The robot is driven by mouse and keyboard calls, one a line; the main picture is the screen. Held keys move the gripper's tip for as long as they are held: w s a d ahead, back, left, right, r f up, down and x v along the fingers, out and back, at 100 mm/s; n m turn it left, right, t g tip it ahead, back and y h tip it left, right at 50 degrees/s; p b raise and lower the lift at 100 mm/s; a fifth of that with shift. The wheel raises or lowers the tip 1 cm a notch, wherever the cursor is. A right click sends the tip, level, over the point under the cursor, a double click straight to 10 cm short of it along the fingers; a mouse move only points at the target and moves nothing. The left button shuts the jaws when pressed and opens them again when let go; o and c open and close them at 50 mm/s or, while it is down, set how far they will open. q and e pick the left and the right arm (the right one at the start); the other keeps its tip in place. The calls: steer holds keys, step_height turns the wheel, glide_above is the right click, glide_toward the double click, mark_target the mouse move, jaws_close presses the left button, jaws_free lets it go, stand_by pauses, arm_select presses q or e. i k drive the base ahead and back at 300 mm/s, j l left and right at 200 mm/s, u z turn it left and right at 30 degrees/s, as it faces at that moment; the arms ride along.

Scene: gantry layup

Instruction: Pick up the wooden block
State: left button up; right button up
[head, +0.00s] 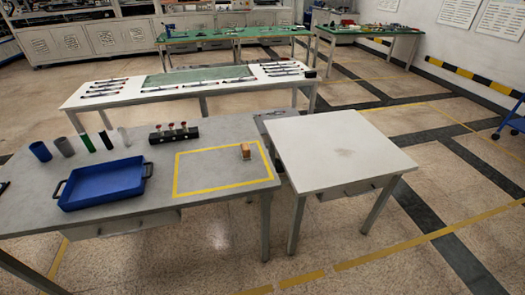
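A small brown wooden block (246,151) stands on the grey table (217,135), inside a yellow taped rectangle (176,175) near that table's right edge. Nothing touches the block in this view. Neither of my grippers shows clearly in the head view. A small dark shape sits at the left picture edge, and I cannot tell what it is.
A blue tray (103,184) with handles sits left of the rectangle. Several cylinders, including a blue cup (40,151), and a black rack with red-topped pieces (174,134) stand behind it. A bare white table (340,148) stands at the right. Inside the rectangle, space around the block is clear.

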mark_target(245, 152)
steer(key=i+j+z, duration=0.1)
steer(key=j+z, duration=0.3)
steer(key=j, duration=0.15)
steer(key=j+z, duration=0.4)
steer(key=j, duration=0.15)
steer(key=i+j, duration=0.05)
